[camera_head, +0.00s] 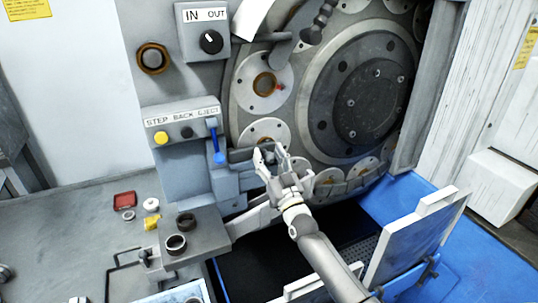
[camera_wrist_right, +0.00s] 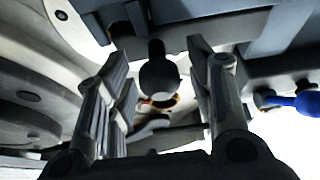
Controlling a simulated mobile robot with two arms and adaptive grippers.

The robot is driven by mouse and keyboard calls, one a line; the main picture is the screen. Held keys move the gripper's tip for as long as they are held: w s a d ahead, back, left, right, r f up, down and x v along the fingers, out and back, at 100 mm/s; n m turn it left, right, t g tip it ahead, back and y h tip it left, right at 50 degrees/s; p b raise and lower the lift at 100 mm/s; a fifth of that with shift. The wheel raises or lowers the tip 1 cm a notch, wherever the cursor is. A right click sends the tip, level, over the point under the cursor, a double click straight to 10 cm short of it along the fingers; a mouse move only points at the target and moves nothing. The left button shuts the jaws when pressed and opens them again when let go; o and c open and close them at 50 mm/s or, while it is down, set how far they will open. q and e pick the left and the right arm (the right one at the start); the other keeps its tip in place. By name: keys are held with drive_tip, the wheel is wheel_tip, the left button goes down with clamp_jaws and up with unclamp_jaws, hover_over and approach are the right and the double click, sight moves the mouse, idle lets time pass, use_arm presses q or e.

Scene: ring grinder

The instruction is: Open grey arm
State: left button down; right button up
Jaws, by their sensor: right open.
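My right gripper (camera_head: 270,158) reaches up from the bottom right in the head view, in front of the lower left edge of the big round grinder wheel. It is open. In the right wrist view a dark grey ball knob (camera_wrist_right: 158,78) on a short stem sits between the two spread fingers, with gaps on both sides. The knob seems to belong to the grey arm (camera_head: 232,180) beside the wheel, partly hidden behind my gripper in the head view. I cannot tell how far the grey arm is swung. My left gripper is out of view.
A control box (camera_head: 182,122) with a yellow button and a blue lever (camera_head: 217,143) stands just left of my gripper; the lever's blue knob also shows in the wrist view (camera_wrist_right: 308,103). Dark rings (camera_head: 176,244) lie on a grey plate. A white panel (camera_head: 415,240) stands at right.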

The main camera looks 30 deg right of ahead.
drive_tip(key=shift+w, duration=0.1)
drive_tip(key=shift+c, duration=0.5)
clamp_jaws()
